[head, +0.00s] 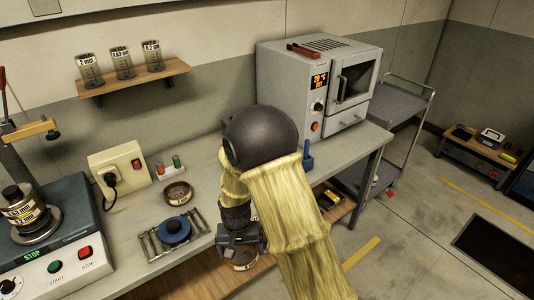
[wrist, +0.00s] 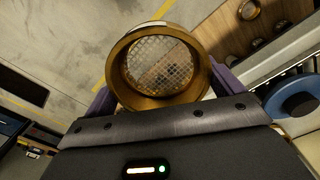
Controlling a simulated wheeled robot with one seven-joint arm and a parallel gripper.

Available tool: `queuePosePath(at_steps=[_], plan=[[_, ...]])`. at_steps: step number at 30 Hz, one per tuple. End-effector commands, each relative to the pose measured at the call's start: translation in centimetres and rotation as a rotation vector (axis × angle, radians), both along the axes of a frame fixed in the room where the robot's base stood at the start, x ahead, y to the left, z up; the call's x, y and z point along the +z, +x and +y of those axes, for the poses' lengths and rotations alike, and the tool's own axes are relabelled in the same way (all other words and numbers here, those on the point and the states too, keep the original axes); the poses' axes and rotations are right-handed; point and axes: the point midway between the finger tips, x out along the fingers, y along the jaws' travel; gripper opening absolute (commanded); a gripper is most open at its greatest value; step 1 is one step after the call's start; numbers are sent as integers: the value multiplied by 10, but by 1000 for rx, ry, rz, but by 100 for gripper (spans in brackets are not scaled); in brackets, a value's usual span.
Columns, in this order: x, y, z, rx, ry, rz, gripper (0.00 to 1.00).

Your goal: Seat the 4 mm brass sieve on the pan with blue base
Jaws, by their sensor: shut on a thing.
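My gripper (wrist: 160,92) is shut on a brass sieve (wrist: 118,72), with one purple finger on each side of its rim. The wrist view looks through its wire mesh; I cannot read its size label there. In the head view my gripper (head: 242,240) holds the sieve (head: 243,264) low, in front of the bench edge, partly hidden by the gripper. A round blue piece with a dark middle (head: 174,230), which looks like the blue-based pan, rests on a metal rail frame (head: 150,246) left of my gripper. It also shows at the right of the wrist view (wrist: 298,100).
A brass-rimmed sieve or pan (head: 178,193) stands on the bench behind the frame. A shaker (head: 60,245) with a labelled stack (head: 25,212) is at left. An oven (head: 310,90) stands at back right. More round sieves (wrist: 248,10) lie on a wooden shelf below.

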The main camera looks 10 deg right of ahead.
Motion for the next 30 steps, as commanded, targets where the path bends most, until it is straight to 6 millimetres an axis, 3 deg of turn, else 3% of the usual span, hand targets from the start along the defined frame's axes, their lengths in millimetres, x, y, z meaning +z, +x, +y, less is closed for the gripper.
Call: queuePosePath(at_steps=[11,21,30], plan=[[-44,20,-51,35,-1,3,66],[-104,29,-126,85,5,4,66],[-112,29,-136,99,6,1,66]])
